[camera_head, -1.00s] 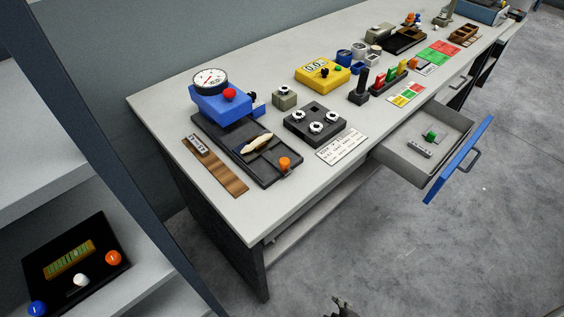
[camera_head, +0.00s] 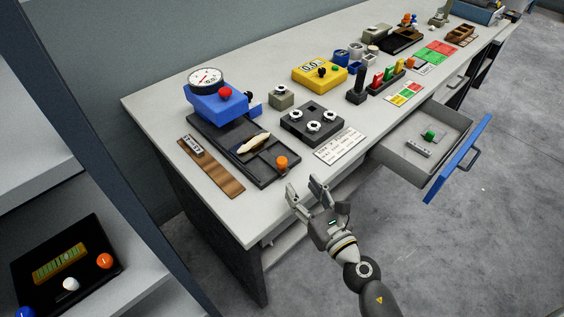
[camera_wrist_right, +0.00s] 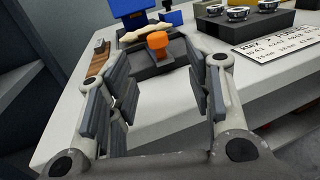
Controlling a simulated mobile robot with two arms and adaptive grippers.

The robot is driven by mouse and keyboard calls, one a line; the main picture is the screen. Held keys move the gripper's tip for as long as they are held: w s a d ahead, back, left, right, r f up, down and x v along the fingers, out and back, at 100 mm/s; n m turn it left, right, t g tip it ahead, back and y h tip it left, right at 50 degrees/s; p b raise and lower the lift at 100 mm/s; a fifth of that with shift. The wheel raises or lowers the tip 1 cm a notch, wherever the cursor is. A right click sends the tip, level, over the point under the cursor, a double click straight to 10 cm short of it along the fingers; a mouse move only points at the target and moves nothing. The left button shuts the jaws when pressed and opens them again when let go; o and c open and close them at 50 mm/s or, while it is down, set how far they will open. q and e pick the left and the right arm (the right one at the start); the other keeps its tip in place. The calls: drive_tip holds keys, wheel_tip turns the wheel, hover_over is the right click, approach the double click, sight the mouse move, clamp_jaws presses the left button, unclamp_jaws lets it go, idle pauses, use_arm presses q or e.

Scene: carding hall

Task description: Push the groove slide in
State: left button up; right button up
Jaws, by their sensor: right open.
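A black instrument base (camera_head: 228,148) with a blue block (camera_head: 221,101) and a round dial gauge (camera_head: 206,79) lies at the near left end of the bench. An orange knob (camera_head: 281,162) stands at its near end, apparently on the groove slide; a pale fibre tuft (camera_head: 254,143) lies behind it. My right gripper (camera_head: 304,186) is open and empty, by the bench's front edge, short of the knob. In the right wrist view the orange knob (camera_wrist_right: 157,40) appears beyond and between the open fingers (camera_wrist_right: 160,85), apart from them. My left gripper is out of view.
A wooden strip (camera_head: 213,169) lies left of the base. A black block with white knobs (camera_head: 312,124) and a printed card (camera_head: 339,145) lie to the right. An open drawer (camera_head: 408,158) with a blue front juts out further right. A shelf tray (camera_head: 97,278) stands at lower left.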

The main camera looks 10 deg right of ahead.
sight(284, 166)
drive_tip(key=shift+n, duration=0.3)
drive_tip(key=p+x, duration=0.1)
drive_tip(key=x, duration=0.9)
drive_tip(key=shift+w+a, duration=0.3)
drive_tip(key=shift+w, duration=0.05)
clamp_jaws()
